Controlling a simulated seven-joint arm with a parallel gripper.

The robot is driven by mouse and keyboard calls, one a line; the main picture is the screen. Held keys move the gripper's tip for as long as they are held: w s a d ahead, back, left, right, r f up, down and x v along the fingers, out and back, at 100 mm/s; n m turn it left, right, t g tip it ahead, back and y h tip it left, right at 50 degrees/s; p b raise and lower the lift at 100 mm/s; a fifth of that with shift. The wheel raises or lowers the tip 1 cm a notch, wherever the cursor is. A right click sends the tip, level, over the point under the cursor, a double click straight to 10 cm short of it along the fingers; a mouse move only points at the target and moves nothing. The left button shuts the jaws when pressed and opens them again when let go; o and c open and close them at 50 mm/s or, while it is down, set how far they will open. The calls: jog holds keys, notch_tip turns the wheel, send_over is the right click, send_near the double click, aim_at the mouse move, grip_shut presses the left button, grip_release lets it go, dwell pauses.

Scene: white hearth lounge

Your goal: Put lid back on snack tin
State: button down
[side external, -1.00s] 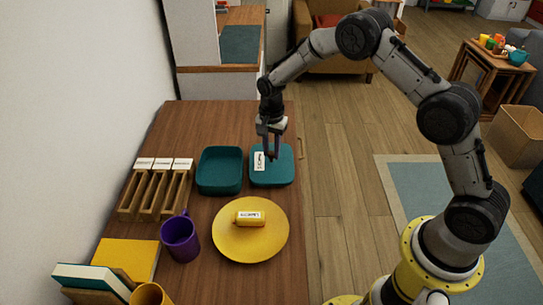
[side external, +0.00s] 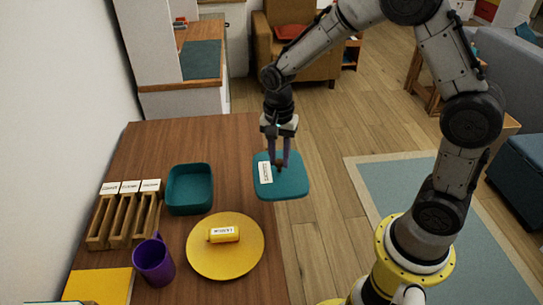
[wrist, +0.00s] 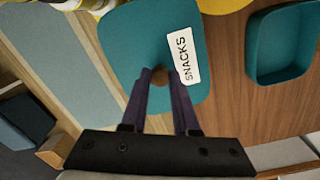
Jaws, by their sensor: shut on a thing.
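The teal lid (side external: 290,184) has a white label reading "SNACKS" and a small brown knob, both clear in the wrist view (wrist: 125,45). My gripper (side external: 281,168) is shut on the knob and holds the lid up at the right edge of the wooden table. The lid looks roughly level. The teal snack tin (side external: 189,190) stands open on the table, left of the lid in the side view. It also shows at the right of the wrist view (wrist: 283,47), and its inside looks empty where seen.
A yellow plate (side external: 222,262) with a labelled yellow item (side external: 224,235) lies in front of the tin. A purple mug (side external: 154,263) and a wooden slotted rack (side external: 124,218) with white labels stand to the left. Bare table (side external: 225,140) lies behind the tin.

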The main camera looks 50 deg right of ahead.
jog(key=w+a+r, duration=0.2)
jog(key=w+a, duration=0.3)
jog(key=w, duration=0.6)
jog(key=w+a+r, duration=0.2)
jog(key=w+a, duration=0.2)
jog(key=w, duration=0.7)
jog(key=w+a+f, duration=0.1)
jog(key=a+f, duration=0.3)
jog(key=f, duration=0.7)
jog(key=shift+w+f, duration=0.15)
jog(key=shift+f, duration=0.25)
jog(key=shift+f, duration=0.15)
dwell(0.8)
jog(key=shift+c, duration=0.6)
grip_release()
notch_tip(320, 180, up, 7)
dwell(1.1)
